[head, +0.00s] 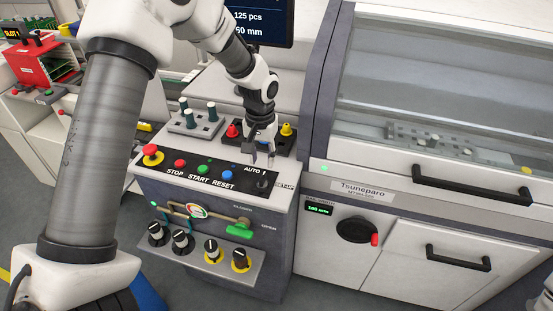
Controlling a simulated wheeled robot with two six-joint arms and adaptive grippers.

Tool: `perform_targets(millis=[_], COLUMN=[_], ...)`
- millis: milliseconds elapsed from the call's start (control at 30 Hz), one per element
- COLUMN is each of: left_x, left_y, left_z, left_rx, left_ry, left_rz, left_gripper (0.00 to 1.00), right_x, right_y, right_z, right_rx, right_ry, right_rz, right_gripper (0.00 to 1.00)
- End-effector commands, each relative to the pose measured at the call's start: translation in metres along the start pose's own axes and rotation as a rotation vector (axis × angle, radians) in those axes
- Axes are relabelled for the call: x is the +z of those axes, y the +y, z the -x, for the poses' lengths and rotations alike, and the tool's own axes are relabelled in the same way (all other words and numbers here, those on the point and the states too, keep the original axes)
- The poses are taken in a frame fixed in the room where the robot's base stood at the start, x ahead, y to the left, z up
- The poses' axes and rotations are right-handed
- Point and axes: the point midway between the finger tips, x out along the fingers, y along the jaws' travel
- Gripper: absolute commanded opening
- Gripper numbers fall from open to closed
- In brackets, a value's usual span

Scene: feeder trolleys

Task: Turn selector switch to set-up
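The selector switch (263,184) is a small dark knob at the right end of the black control strip, between the labels AUTO and SET-UP. Its pointer is too small for me to tell which label it faces. My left gripper (261,161) points down just above and behind the switch. Its two dark fingers are apart with nothing visible between them, and they seem clear of the knob.
A red emergency stop (152,152) and STOP, START and RESET buttons line the same strip. Behind stand a tray with grey-green pegs (195,122) and a yellow piece (287,129). A glazed machine (450,90) closes off the right. Knobs and a green valve lever (240,231) sit below.

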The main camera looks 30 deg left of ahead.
Motion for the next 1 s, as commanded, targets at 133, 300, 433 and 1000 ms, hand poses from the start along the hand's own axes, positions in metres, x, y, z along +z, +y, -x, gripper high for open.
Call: perform_targets(millis=[133,300,433,1000], left_x=[0.002,0.002,0.002,0.002], left_y=[0.0,0.0,0.0,0.001], left_z=[-0.029,-0.059,-0.069,-0.07], left_rx=[-0.001,-0.001,0.0,0.0], left_ry=[-0.007,-0.005,-0.004,-0.002], left_rz=[0.0,-0.001,-0.001,-0.004], left_gripper=[0.38,0.38,0.38,0.0], right_x=[0.0,0.0,0.0,0.0], right_y=[0.0,0.0,0.0,0.0], right_z=[0.009,0.015,0.016,0.016], right_rx=[0.0,0.0,0.0,0.0], right_ry=[0.0,0.001,0.001,0.001], right_rz=[0.0,0.0,0.0,0.0], right_gripper=[0.4,0.4,0.4,0.4])
